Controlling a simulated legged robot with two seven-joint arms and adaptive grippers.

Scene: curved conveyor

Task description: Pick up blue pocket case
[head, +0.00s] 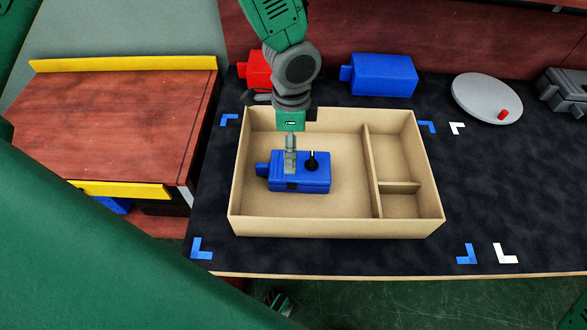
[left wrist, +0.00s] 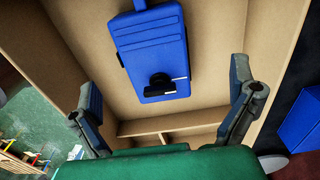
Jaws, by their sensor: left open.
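The blue pocket case (head: 318,182) lies flat in the large left compartment of the tan divided tray (head: 335,228). It has a small tab at its left end and a black knob on top. My left gripper (head: 290,160) points down over the case and hides part of it in the head view. In the left wrist view the blue case (left wrist: 152,50) shows ahead, between the spread fingers (left wrist: 166,92) from that viewpoint. The fingers are open and hold nothing. I cannot tell the exact height above the case. My right gripper is not clearly in view.
A second blue case (head: 384,75) and a partly hidden red one (head: 258,68) stand behind the tray. A grey disc (head: 487,98) with a red piece is at right. Tray walls surround the case; the two small right compartments are empty.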

